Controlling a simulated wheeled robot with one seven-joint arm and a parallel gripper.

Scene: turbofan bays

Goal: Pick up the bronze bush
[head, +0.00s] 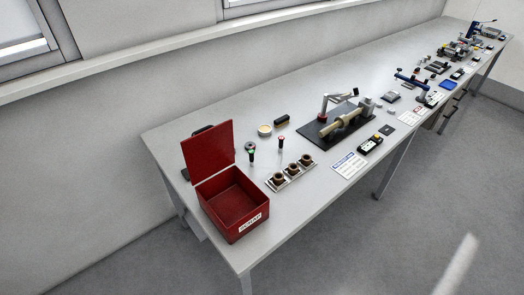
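My gripper is not in view.
An open red box (232,204) with a raised lid stands left of the rack at the bench end. Two upright tools (251,152) stand behind the rack. A dark plate with a fixture (338,124) lies to the right. Grey floor (350,250) in front is clear.

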